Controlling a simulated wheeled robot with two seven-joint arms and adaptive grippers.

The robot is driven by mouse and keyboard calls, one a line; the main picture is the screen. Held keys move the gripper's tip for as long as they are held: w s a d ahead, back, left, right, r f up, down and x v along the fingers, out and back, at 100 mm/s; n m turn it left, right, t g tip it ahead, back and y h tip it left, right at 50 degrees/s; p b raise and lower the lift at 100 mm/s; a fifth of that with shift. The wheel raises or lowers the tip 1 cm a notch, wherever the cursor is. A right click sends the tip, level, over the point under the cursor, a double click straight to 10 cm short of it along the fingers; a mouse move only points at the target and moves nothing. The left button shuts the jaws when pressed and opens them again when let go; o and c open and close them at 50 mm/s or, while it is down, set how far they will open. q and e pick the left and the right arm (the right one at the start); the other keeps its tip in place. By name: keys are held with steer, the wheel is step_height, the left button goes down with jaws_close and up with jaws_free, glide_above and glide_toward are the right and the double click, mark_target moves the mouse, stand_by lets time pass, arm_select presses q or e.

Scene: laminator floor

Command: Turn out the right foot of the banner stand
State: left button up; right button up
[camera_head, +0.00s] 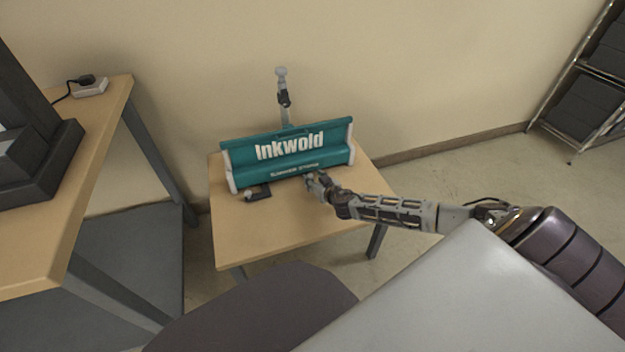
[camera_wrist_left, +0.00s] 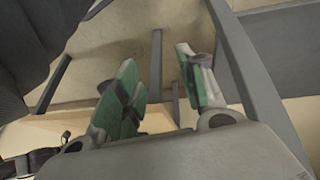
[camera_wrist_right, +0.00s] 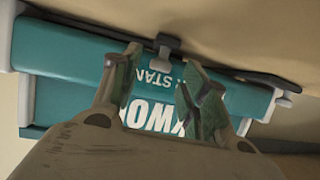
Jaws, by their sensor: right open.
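The teal banner stand (camera_head: 290,154), lettered "Inkwold", lies along a small wooden table, with white end caps. A dark foot (camera_head: 257,193) juts from its front near the left end. My right gripper (camera_head: 315,182) is at the front lower edge, right of the middle. In the right wrist view, its green-padded fingers (camera_wrist_right: 162,58) are apart, with the stand (camera_wrist_right: 68,85) upside down behind them. My left gripper (camera_wrist_left: 157,57) is open and empty, away from the stand.
The small table (camera_head: 262,236) has bare top in front of the stand. A grey-topped post (camera_head: 282,88) rises behind the stand. A larger wooden table (camera_head: 60,220) stands left, with a black device (camera_head: 35,165). A shelf rack (camera_head: 590,100) stands far right.

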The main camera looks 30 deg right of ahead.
steer(key=shift+x, duration=0.95)
jaws_close()
